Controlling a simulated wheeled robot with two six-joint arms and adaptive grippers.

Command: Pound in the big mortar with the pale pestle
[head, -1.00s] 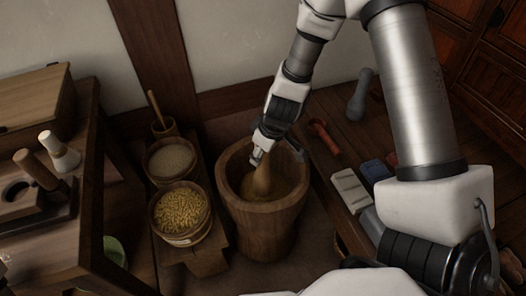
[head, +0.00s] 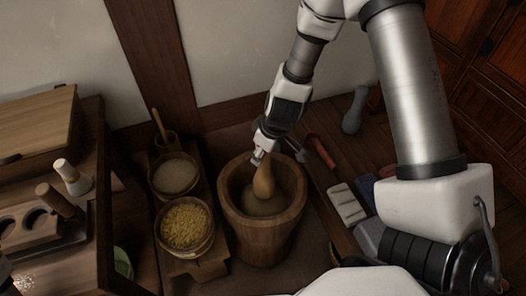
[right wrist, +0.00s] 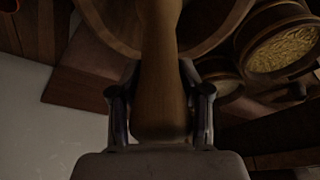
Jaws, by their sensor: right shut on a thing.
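The big mortar (head: 262,236) is a deep round wooden tub standing on the floor, with brownish meal (head: 258,207) inside. My right gripper (head: 263,155) is above its far rim, shut on the pale wooden pestle (head: 264,181). The pestle hangs nearly upright, its rounded lower end inside the mortar's mouth; whether it touches the meal I cannot tell. In the right wrist view the pestle's shaft (right wrist: 160,95) lies between both fingers (right wrist: 160,112), with the mortar's rim (right wrist: 222,28) beyond; its lower end is out of frame.
Left of the mortar, a low stand (head: 205,268) bears a tub of yellow grain (head: 185,226) and a tub of paler grain (head: 176,175). A wooden bench (head: 85,250) is further left. A grey pestle-like tool (head: 354,110), red tool (head: 321,150) and pale block (head: 346,205) lie right.

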